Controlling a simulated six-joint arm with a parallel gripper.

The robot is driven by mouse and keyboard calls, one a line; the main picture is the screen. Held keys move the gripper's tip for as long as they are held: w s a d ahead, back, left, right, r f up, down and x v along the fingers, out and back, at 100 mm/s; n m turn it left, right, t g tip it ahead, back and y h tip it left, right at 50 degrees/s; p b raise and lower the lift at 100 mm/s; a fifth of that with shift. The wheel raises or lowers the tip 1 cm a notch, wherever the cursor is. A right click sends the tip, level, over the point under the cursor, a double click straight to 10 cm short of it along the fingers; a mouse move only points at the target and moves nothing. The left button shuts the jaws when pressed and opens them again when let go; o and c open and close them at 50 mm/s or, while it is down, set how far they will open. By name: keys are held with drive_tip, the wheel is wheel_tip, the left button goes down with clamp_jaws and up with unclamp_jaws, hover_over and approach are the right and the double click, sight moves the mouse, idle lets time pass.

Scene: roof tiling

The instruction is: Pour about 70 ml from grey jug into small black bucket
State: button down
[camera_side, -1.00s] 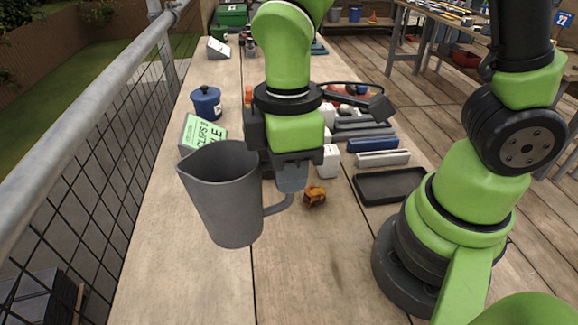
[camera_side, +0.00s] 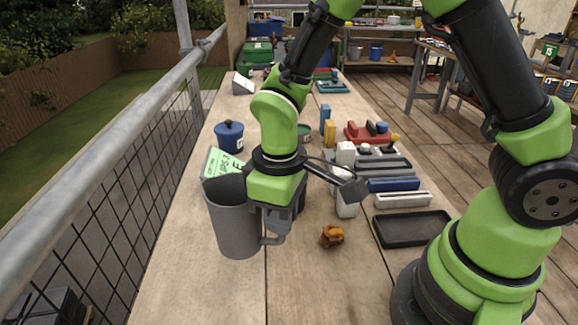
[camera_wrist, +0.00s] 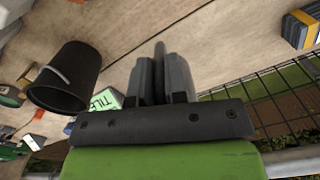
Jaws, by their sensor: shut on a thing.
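The grey jug (camera_side: 235,225) is near the railing side of the bench in the side view, roughly upright. Its handle is to the right, and my gripper (camera_side: 276,226) is shut on it. The jug's contents cannot be seen. In the wrist view the closed jaws (camera_wrist: 163,78) are in the middle, and the jug's body cannot be made out there. The small black bucket (camera_wrist: 68,80) is to the left of the jaws in the wrist view, apart from them, with a thin wire handle.
A green sign (camera_side: 222,164) stands just behind the jug, with a blue lidded pot (camera_side: 229,137) beyond. An orange-brown object (camera_side: 332,236) and a black tray (camera_side: 412,230) lie to the right. A railing (camera_side: 120,130) borders the left. The near bench is clear.

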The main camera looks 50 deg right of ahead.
drive_tip(key=w+f+m, duration=0.1)
drive_tip(key=f, duration=0.1)
drive_tip(key=w+d+f+m, duration=0.1)
drive_tip(key=w+m, duration=0.1)
drive_tip(key=shift+d+f+m, duration=0.1)
drive_tip(key=shift+f+m, duration=0.2)
drive_tip(key=shift+f, duration=0.05)
drive_tip(key=d+r+y, duration=0.6)
drive_tip(key=y, duration=0.6)
drive_tip(key=shift+w+d+r+g, duration=0.2)
drive_tip(key=shift+d+r+g, duration=0.1)
drive_tip(key=shift+r, duration=0.1)
idle(0.3)
drive_tip(key=shift+d+f+y, duration=0.2)
drive_tip(key=shift+f+y, duration=0.25)
drive_tip(key=shift+y, duration=0.65)
idle(0.3)
drive_tip(key=shift+d+r, duration=0.1)
drive_tip(key=shift+d, duration=0.15)
